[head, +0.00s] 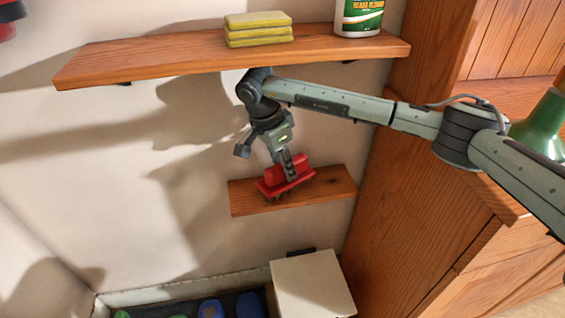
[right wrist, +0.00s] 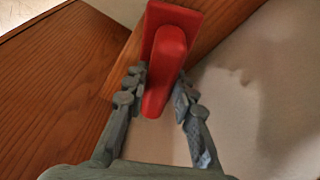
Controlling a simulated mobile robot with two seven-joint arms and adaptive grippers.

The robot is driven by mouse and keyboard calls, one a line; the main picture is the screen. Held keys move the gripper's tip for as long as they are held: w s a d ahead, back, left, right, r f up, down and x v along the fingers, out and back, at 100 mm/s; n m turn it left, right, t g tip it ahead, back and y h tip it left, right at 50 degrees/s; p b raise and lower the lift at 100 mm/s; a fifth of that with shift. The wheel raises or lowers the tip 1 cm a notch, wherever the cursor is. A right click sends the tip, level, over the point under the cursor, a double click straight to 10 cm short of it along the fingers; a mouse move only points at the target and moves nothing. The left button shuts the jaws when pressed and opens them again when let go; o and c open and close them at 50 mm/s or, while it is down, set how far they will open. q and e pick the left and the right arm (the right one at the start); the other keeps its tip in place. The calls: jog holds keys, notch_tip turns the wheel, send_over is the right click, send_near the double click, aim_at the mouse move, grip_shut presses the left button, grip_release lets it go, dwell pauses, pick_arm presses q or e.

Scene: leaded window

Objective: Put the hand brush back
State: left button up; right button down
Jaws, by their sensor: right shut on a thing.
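The red hand brush (head: 272,178) is at the small wooden shelf (head: 330,189), over its left part, dark bristles down. My right gripper (head: 287,163) comes from above and is shut on the brush's raised red grip. In the right wrist view the red brush (right wrist: 168,60) lies between the two fingers of my right gripper (right wrist: 161,84). I cannot tell whether the bristles touch the shelf or hang just over it. My left gripper is not in view.
A long upper shelf (head: 150,60) holds yellow sponges (head: 258,30) and a green-and-white bottle (head: 358,15) above my arm. A wooden cabinet (head: 400,200) stands close at the right. A white box (head: 312,285) and a tray of coloured things (head: 150,292) are below.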

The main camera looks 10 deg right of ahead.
jog(key=shift+s+r, duration=0.1)
jog(key=shift+r, duration=0.05)
jog(key=shift+f, duration=0.3)
jog(key=c, duration=1.3)
grip_release()
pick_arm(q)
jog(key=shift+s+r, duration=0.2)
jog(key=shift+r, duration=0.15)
pick_arm(e)
jog(key=shift+o, duration=0.2)
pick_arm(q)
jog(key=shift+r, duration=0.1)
